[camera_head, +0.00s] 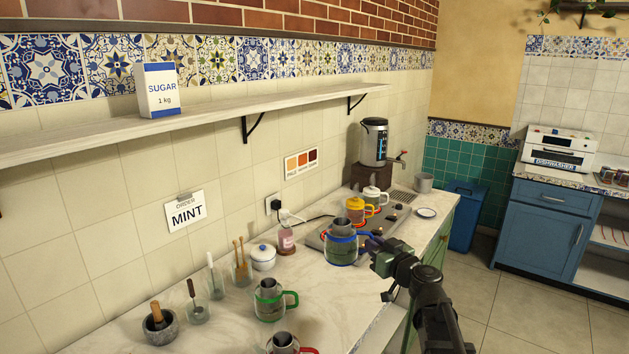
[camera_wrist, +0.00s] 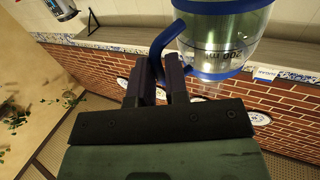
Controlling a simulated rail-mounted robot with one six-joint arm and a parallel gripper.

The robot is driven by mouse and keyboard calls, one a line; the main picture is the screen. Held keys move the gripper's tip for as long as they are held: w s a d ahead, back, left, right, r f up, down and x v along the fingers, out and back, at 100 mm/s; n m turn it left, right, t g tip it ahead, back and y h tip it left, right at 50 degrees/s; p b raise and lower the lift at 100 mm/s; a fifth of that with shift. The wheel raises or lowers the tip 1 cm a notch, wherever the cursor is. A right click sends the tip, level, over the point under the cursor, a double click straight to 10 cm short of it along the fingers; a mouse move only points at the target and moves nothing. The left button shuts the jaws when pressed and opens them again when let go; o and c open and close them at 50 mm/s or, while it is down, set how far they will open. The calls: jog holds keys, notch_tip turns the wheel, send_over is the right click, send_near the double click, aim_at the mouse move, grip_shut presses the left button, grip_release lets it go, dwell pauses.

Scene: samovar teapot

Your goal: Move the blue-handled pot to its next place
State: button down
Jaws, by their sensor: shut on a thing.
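The blue-handled pot (camera_head: 341,250) is a clear vessel with blue bands and a grey inner part at its top. It looks upright at the near end of the dark hob plate (camera_head: 392,226); I cannot tell whether it touches anything below. My gripper (camera_head: 374,246) is shut on its blue handle, on the pot's right side. In the wrist view the pot (camera_wrist: 222,40) shows volume marks, and the fingers (camera_wrist: 160,82) close around the handle (camera_wrist: 163,42). A yellow pot (camera_head: 356,211) and a white pot (camera_head: 374,195) stand on the hob.
A green-handled pot (camera_head: 268,300) and a red-handled pot (camera_head: 284,343) stand on the near counter. A blue-rimmed saucer (camera_head: 426,213) lies beyond the hob. An urn (camera_head: 375,142) stands behind.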

notch_tip(320, 180, down, 20)
jog(key=b, duration=2)
jog(key=shift+r, duration=0.15)
jog(key=c, duration=1.6)
grip_release()
jog(key=shift+f, duration=0.2)
jog(key=o, duration=0.5)
jog(key=shift+r, duration=0.15)
